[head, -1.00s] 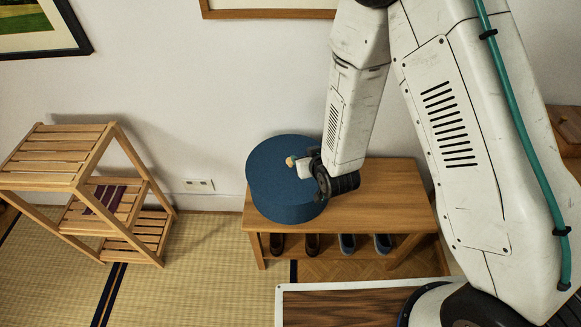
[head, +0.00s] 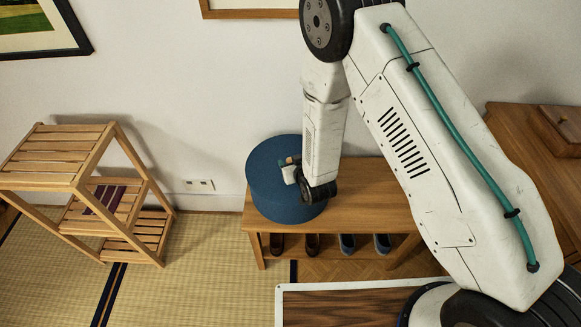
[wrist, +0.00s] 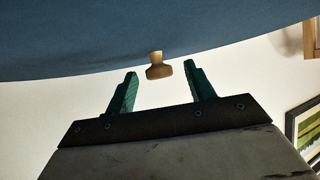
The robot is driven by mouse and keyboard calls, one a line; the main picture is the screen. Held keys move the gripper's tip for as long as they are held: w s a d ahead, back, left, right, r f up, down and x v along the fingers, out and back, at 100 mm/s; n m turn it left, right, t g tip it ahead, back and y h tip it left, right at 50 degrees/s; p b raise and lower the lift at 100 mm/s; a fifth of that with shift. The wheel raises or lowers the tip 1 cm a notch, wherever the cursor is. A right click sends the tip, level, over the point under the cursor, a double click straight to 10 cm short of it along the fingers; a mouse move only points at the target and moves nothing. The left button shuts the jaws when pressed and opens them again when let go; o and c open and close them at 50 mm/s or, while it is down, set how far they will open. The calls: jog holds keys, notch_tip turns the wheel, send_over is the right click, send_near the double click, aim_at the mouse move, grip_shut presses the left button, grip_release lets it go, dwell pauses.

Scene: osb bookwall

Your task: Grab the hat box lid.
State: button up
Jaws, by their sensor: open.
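The blue hat box (head: 290,213) stands on a wooden bench, with its round blue lid (head: 262,168) on top. In the wrist view the blue lid (wrist: 130,35) fills the upper part, and its wooden knob (wrist: 158,68) sticks out toward my gripper (wrist: 162,74). My gripper is open, its two green fingers apart on either side of the line to the knob, with the knob near the level of their tips. I see no contact. In the head view my gripper (head: 287,170) is over the lid and mostly hides the knob.
The wooden bench (head: 375,190) has several shoes on its lower shelf (head: 345,243). A slatted wooden rack (head: 60,155) stands at the left. A wooden cabinet (head: 530,150) is at the right. A white wall with framed pictures is close behind the bench.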

jog(key=c, duration=1.1)
jog(key=shift+r, duration=0.2)
